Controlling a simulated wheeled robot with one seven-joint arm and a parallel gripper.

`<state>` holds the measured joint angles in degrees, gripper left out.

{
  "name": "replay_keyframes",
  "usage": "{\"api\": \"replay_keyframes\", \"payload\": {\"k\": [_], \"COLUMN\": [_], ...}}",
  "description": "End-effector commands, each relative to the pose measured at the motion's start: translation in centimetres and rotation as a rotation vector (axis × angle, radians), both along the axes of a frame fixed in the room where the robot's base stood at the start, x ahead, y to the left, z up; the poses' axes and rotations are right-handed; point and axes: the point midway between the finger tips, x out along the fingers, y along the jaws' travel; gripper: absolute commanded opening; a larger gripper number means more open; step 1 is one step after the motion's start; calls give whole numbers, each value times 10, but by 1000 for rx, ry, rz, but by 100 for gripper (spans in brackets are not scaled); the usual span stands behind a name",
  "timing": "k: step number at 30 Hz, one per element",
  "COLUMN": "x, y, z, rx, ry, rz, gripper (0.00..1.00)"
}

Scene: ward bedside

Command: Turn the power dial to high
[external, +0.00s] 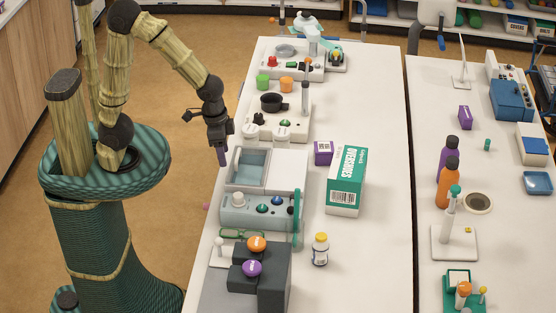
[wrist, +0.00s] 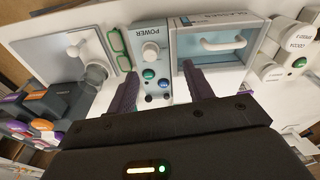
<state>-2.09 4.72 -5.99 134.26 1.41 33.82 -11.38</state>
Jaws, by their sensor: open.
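The power dial is a pale round knob (wrist: 150,52) under the label POWER on a light blue-grey panel in the wrist view. In the external view the dial (external: 238,198) stands on the front of the blue-grey device (external: 228,215), left of a dark green button. My gripper (external: 222,157) hangs pointing down at the left edge of the bench, behind and above the device. In the wrist view my gripper (wrist: 160,77) has its two purple fingers spread apart, with the panel seen between them. It is empty and does not touch the dial. I cannot read the dial's setting.
A dark block with orange and purple knobs (external: 262,285), green glasses (wrist: 119,47) and a green-white box (external: 346,182) are close by.

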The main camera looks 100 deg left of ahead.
Motion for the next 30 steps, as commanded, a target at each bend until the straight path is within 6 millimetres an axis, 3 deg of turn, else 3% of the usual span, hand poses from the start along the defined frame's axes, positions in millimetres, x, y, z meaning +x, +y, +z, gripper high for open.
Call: {"api": "replay_keyframes", "payload": {"k": [4,11,23,30], "x": [29,41,41,40], "y": [-16,-26,-26,-26], "z": [28,42,35,2], "rx": [-8,-6,-5,-5], "ry": [74,128,129,132], "rz": [87,152,151,148], "gripper": [52,52,52,52]}}
